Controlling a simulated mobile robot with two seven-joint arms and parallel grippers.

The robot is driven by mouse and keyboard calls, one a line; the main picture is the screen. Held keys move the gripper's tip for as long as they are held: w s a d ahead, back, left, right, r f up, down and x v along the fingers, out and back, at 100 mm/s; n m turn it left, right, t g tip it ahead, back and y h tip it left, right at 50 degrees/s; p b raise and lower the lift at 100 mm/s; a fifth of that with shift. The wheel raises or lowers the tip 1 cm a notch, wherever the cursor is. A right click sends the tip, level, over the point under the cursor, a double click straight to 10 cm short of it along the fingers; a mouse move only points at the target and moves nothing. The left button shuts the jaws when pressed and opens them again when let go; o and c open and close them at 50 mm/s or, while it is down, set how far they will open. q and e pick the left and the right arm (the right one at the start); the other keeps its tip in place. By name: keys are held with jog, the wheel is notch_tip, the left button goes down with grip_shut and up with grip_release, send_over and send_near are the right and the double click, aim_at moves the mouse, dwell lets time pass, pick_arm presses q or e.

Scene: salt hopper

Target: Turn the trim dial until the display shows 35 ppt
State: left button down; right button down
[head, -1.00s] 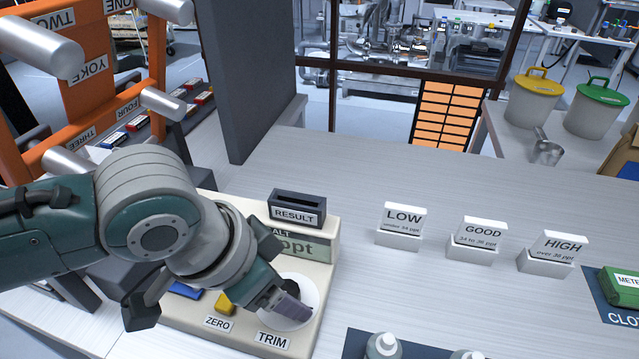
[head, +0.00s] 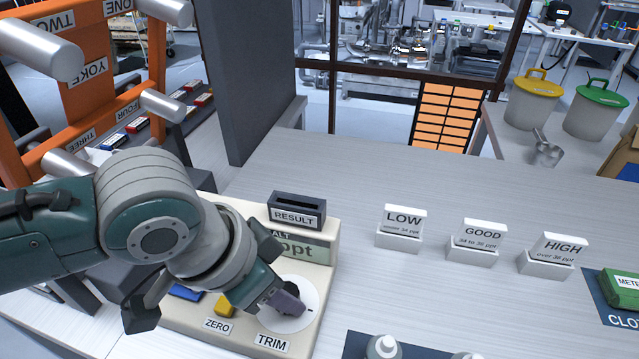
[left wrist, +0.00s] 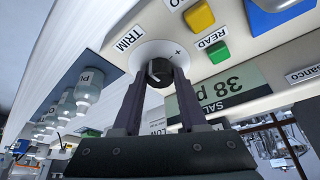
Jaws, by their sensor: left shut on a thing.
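The trim dial (head: 306,292) is a white disc with a dark knob, behind the TRIM label on the cream salt meter (head: 328,270). My left gripper (head: 285,303) is over the disc, its fingers shut on the dark knob (left wrist: 160,71), as the left wrist view shows. That view also shows the white disc (left wrist: 149,50) with a plus mark. The display (left wrist: 222,88) reads 38 followed by a p, the rest cut off. In the head view my wrist covers the display's number, leaving "ppt" on the display (head: 308,249). My right gripper is out of view.
A dark RESULT holder (head: 297,211) stands behind the display. LOW (head: 402,220), GOOD (head: 479,235) and HIGH (head: 560,247) cards stand to the right. Bottles (head: 383,347) are at the front edge.

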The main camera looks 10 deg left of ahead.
pick_arm(q)
jog(key=shift+d+r+n+p, duration=0.1)
jog(key=shift+r+n+p, duration=0.05)
jog(key=shift+n+p, duration=0.55)
jog(key=shift+s+d+n+t+y+p, duration=0.15)
jog(key=shift+n+t+y+p, duration=0.15)
jog(key=shift+n+y+p, duration=0.55)
jog(key=shift+n+p, duration=0.75)
jog(key=shift+n, duration=0.4)
jog(key=shift+d+n+y+p, duration=0.1)
jog(key=shift+n+y+p, duration=0.3)
jog(key=shift+n, duration=0.5)
jog(key=n+y, duration=0.1)
jog(key=n, duration=0.2)
jog(key=shift+d+f, duration=0.1)
jog(key=shift+f, duration=0.1)
jog(key=shift+n+y+b, duration=0.8)
jog(key=shift+n+y, duration=0.05)
jog(key=shift+n, duration=1.15)
